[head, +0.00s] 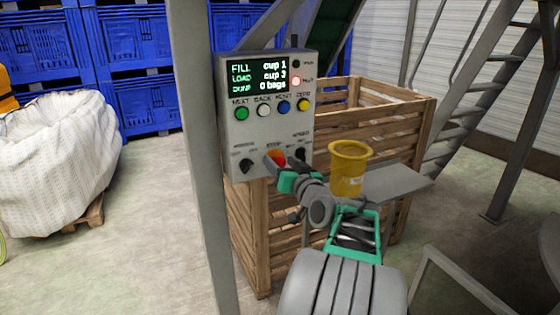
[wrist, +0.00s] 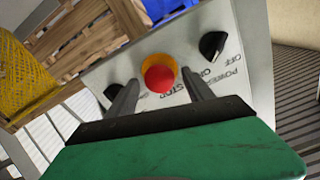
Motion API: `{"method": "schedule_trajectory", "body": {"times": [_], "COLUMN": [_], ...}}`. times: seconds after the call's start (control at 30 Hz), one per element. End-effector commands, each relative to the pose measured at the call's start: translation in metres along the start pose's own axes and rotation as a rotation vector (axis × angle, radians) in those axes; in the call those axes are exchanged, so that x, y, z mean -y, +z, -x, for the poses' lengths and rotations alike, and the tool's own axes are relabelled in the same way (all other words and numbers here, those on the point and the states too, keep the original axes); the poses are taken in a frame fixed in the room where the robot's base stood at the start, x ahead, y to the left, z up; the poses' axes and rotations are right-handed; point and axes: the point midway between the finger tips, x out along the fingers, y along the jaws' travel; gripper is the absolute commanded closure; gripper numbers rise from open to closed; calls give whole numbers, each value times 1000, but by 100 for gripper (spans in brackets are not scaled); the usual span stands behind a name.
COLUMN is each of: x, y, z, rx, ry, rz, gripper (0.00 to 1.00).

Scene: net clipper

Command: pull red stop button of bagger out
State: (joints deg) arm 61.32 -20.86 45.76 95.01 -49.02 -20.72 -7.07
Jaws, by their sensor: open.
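The red stop button (head: 276,156) sits low on the grey bagger control panel (head: 268,133), mostly behind my gripper in the head view. In the wrist view the red button (wrist: 159,79) stands on a yellow-orange ring, above the lettering STOP. My gripper (wrist: 160,88) is open, one finger to each side of the button. It holds nothing, and I cannot tell whether either finger touches the button. In the head view my gripper (head: 277,163) is at the panel's lower edge.
Black knobs flank the button; one shows at the right in the wrist view (wrist: 212,45). Above are coloured buttons and a lit display (head: 258,76). A wooden crate (head: 415,125), a yellow cup (head: 348,170) and a grey post (head: 197,150) stand close by.

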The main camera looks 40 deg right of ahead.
Motion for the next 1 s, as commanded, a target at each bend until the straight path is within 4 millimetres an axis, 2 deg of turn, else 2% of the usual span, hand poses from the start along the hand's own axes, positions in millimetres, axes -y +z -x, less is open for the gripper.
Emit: {"method": "schedule_trajectory", "body": {"times": [0.1,0.33,1.0], "x": [1,0,0], "y": [0,0,1], "z": [-9,-10,-10], "rx": [1,0,1], "ry": [-1,0,0], "rz": [0,1,1], "gripper": [40,40,94]}}
